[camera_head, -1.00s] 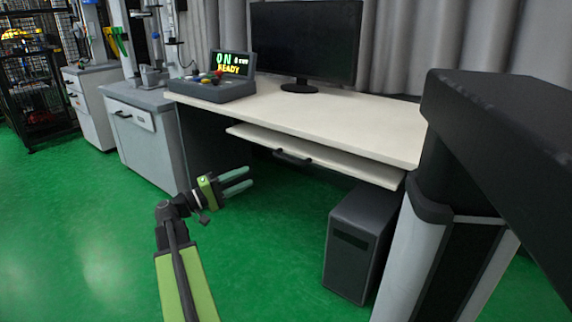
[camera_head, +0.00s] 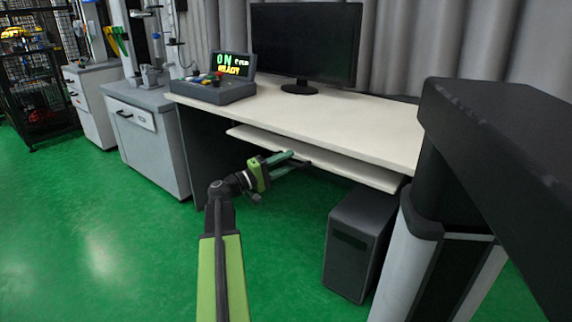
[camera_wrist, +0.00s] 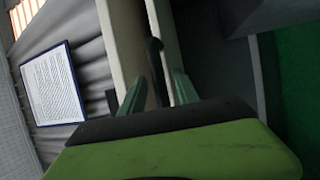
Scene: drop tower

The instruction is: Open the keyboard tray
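The keyboard tray (camera_head: 345,171) is a pale board under the desk top, with its front edge showing. Its dark handle (camera_head: 306,162) is on the front edge, partly hidden by my fingers in the head view. My gripper (camera_head: 296,166) is at the handle, with its two green fingers apart. In the wrist view, the handle (camera_wrist: 155,62) appears between the fingers of my gripper (camera_wrist: 160,90), beside the edge of the tray (camera_wrist: 166,35). I cannot tell whether either finger touches it.
The desk top (camera_head: 330,122) lies just above the tray and carries a monitor (camera_head: 305,42) and a control box (camera_head: 212,90). A dark computer case (camera_head: 355,240) stands on the floor below right. The green floor at left is clear.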

